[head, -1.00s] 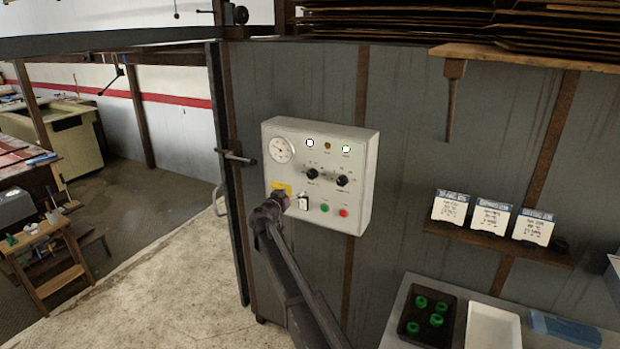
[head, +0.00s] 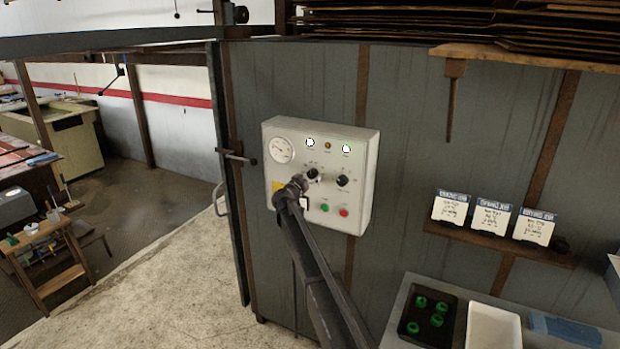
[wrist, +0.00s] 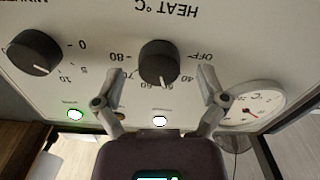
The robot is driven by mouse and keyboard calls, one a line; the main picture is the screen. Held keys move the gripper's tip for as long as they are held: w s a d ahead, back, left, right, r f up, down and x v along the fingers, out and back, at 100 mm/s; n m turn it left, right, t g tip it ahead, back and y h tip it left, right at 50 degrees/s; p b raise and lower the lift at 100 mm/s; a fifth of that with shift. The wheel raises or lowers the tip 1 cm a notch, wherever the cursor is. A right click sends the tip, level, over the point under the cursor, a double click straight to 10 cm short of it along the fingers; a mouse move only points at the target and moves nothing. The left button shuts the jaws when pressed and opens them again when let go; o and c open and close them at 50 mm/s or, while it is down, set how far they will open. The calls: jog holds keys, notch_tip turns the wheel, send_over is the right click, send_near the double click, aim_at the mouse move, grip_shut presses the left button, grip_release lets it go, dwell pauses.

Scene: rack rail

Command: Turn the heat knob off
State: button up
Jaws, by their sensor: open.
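The heat knob (wrist: 158,62) is black and round, on the pale control box. The wrist view shows it upside down under the print "HEAT °C", with OFF and temperature marks around it. Its white line points to the middle of the scale, near 60, away from OFF. In the head view the heat knob (head: 313,174) is the left of two knobs. My gripper (wrist: 157,78) is open and empty, one finger to each side of the knob with gaps. My gripper (head: 299,184) is just below-left of the knob in the head view; contact is not seen.
The minutes knob (wrist: 34,53) is beside the heat knob. The box (head: 368,185) also carries a dial gauge (head: 281,150), lamps, a green button (head: 325,208) and a red button (head: 344,212). A shelf with cards (head: 492,215) is to the right.

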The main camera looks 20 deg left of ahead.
jog(key=shift+w, duration=0.4)
jog(key=c, duration=1.2)
jog(key=shift+o, duration=0.2)
